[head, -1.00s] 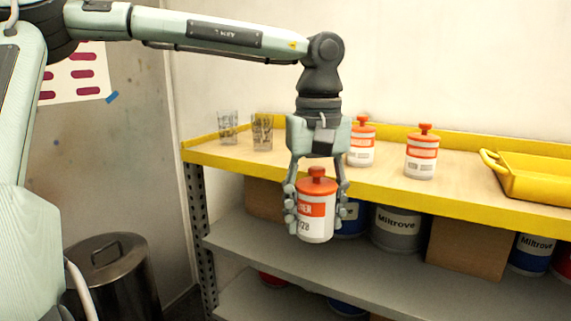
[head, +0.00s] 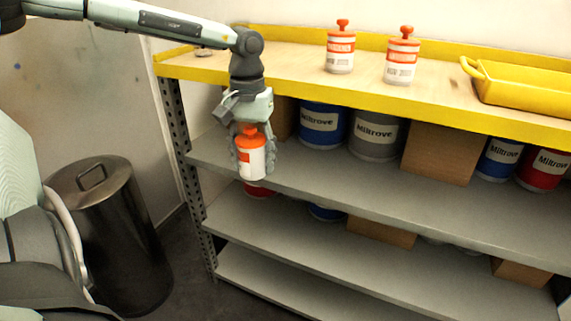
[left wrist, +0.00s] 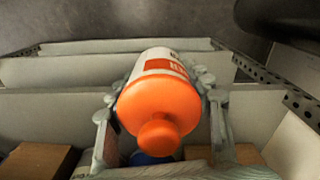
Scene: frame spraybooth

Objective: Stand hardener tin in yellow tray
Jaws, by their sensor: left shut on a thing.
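The hardener tin (head: 251,157), white with an orange lid and label, is held upright or nearly so between the fingers of my left gripper (head: 252,160). The gripper points down in front of the shelf unit, below the yellow-edged top. In the left wrist view the orange lid of the tin (left wrist: 158,105) faces the camera, with fingers on both sides. The yellow tray (head: 525,88) lies on the top shelf at the far right, well away from the gripper. Its visible inside looks empty. My right gripper is not in view.
Two similar orange-lidded tins (head: 341,50) (head: 400,62) stand on the wooden top shelf (head: 290,58). Paint cans (head: 375,137) and cardboard boxes (head: 443,152) sit on the shelf below. A metal bin (head: 115,235) stands at left on the floor.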

